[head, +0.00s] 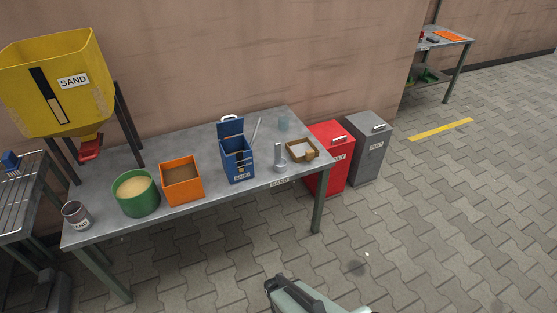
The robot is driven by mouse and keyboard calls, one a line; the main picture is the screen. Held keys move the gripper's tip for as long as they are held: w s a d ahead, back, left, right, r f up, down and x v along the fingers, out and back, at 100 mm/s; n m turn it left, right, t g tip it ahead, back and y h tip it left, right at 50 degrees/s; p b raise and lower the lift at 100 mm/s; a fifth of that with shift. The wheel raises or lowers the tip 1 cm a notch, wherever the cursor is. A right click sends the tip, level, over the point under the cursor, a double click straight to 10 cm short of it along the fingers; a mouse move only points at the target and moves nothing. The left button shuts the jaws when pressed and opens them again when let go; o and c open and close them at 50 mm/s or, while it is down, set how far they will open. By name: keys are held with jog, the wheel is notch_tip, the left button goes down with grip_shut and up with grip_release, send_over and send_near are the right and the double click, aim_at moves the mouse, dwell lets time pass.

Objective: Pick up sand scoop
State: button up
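A small grey metal piece (279,158) with an upright handle and a rounded base stands near the front edge of the metal table (225,200). It may be the sand scoop, but it is too small to be sure. A thin grey rod (256,129) rises behind the blue box (237,160); its lower end is hidden. A green tub (135,194) holds pale sand at the left of the table. Part of my arm shows at the bottom edge, well in front of the table; no gripper fingers are visible.
An orange box (181,181), a dark can (76,215), a clear beaker (283,123) and a shallow brown tray (302,149) share the table. A yellow sand hopper (58,85) stands behind left. Red (331,158) and grey (368,149) bins stand right. The floor in front is open.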

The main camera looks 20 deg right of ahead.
jog(key=shift+o, duration=0.4)
jog(key=shift+o, duration=1.2)
